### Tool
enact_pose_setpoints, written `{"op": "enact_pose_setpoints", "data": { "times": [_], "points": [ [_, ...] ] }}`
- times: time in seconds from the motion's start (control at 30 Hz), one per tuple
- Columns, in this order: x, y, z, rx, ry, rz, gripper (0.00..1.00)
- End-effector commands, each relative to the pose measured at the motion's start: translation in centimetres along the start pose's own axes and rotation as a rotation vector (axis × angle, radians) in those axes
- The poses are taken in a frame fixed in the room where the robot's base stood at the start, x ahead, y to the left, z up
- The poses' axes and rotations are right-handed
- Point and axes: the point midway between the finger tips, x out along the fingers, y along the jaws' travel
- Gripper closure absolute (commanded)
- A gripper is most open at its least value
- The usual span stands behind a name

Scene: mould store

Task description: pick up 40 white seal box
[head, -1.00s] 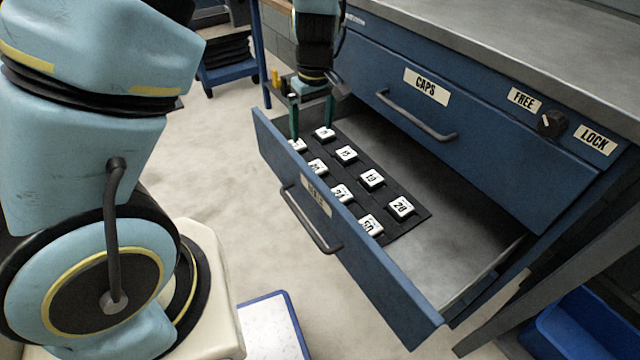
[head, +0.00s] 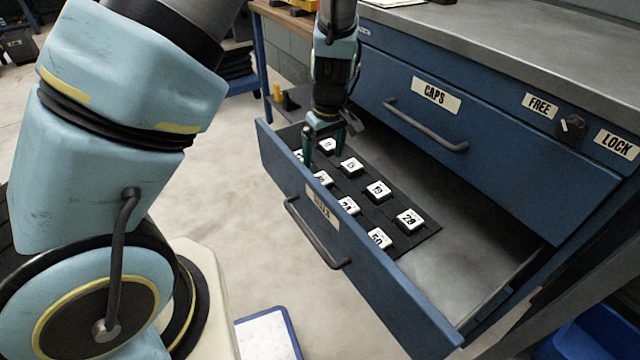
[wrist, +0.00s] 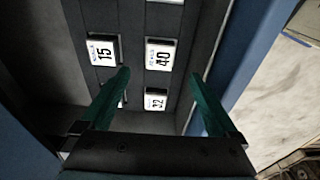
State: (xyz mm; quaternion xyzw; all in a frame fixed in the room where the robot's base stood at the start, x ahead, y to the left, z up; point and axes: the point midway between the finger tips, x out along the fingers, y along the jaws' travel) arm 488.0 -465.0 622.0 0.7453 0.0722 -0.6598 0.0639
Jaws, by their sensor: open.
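The white box marked 40 (wrist: 160,55) lies in the wrist view ahead of my fingertips, between them in the picture and apart from them. In the head view it appears to be the front-row box (head: 323,179) partly hidden by the drawer front. It sits on a black insert (head: 425,232) in the open blue drawer (head: 400,305). My gripper (wrist: 160,75) is open and empty, its teal fingers pointing down over the far left end of the insert; it also shows in the head view (head: 324,152).
Box 15 (wrist: 103,50) is beside box 40; another box, apparently 32 (wrist: 155,98), lies nearer my gripper. Boxes 19 (head: 379,190), 28 (head: 410,220) and 50 (head: 379,238) lie farther right. The shut CAPS drawer (head: 480,160) is above. The drawer's right part is bare.

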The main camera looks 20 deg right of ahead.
Motion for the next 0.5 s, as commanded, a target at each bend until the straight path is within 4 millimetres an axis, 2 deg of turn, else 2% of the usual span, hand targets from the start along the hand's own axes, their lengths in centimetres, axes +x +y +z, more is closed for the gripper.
{"op": "enact_pose_setpoints", "data": {
  "times": [0.03,0.33,0.5],
  "points": [
    [1.1,-0.1,0.0,0.000,-0.002,-0.003,0.05],
    [3.7,-0.1,0.0,0.000,-0.002,-0.002,0.05],
    [6.3,-0.1,0.0,-0.001,-0.002,-0.002,0.05]
  ]
}}
